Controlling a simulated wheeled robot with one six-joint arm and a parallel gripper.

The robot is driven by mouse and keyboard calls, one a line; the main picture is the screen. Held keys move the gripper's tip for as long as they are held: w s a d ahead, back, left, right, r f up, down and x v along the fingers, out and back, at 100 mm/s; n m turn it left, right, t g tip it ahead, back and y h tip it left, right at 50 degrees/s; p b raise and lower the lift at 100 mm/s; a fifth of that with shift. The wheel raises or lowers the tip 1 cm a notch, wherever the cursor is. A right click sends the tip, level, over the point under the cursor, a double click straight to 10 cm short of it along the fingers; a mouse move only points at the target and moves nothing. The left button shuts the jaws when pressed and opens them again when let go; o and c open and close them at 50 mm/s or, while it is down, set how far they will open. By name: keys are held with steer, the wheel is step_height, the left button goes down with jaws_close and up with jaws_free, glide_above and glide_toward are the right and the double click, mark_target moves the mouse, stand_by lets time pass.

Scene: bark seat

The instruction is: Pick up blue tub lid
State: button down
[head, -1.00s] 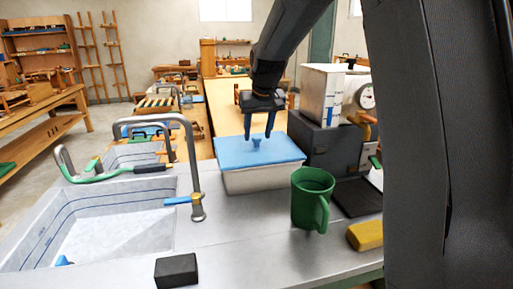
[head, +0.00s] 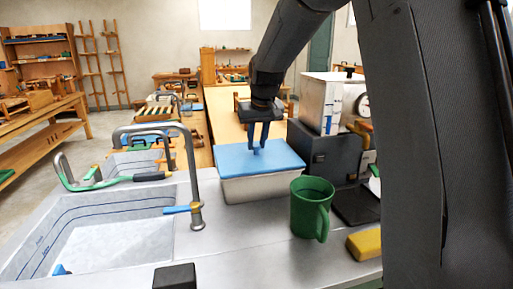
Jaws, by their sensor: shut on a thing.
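The blue tub lid (head: 232,158) lies flat on a white tub (head: 262,187) on the steel counter, behind the green mug. A small blue knob (head: 258,151) stands up from the middle of the lid. My gripper (head: 258,146) points straight down over the lid, its dark fingers shut on the knob, partly hiding it. The lid appears to rest on the tub's rim; I see no gap between them.
A green mug (head: 309,208) stands close in front of the tub's right side. A curved faucet (head: 194,170) and sink (head: 105,235) lie left. A dark box (head: 325,150) stands at right. A yellow sponge (head: 364,244) and black block (head: 175,277) are nearer.

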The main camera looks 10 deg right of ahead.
step_height(320, 180, up, 17)
steer(key=b, duration=0.2)
steer(key=p, duration=1.2)
glide_above(257, 145)
step_height(257, 145, down, 8)
steer(key=shift+a+f, duration=0.1)
steer(key=shift+f, duration=0.5)
steer(key=shift+f+b, duration=1.25)
steer(key=shift+f, duration=1.15)
steer(key=shift+f+b, duration=0.45)
steer(key=shift+f, duration=0.75)
steer(key=shift+f, duration=0.6)
steer(key=c, duration=1.1)
jaws_free()
